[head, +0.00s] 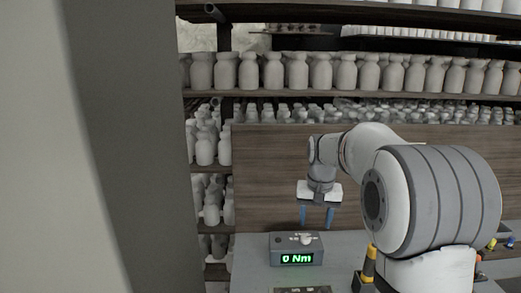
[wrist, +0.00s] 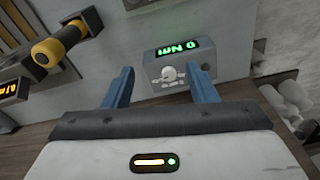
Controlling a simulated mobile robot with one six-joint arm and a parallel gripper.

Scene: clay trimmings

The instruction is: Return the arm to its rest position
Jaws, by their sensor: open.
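My gripper (head: 317,222) is in the head view with its two blue fingers spread apart and pointing down. Nothing is between the fingers. It hangs above a grey box with a green display (head: 297,248) that reads "0 Nm" and has a small pale knob on top. The wrist view also shows my gripper (wrist: 163,82), open, with the same box (wrist: 180,66) beyond the fingertips. The arm is bent, reaching left from its thick shoulder at the right of the head view.
A yellow and black handle (head: 369,264) stands on the grey worktop (head: 252,270) to the right. A brown wooden panel (head: 265,165) rises behind the worktop. Shelves of pale bottles (head: 298,72) fill the back. A grey pillar (head: 125,150) blocks the left.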

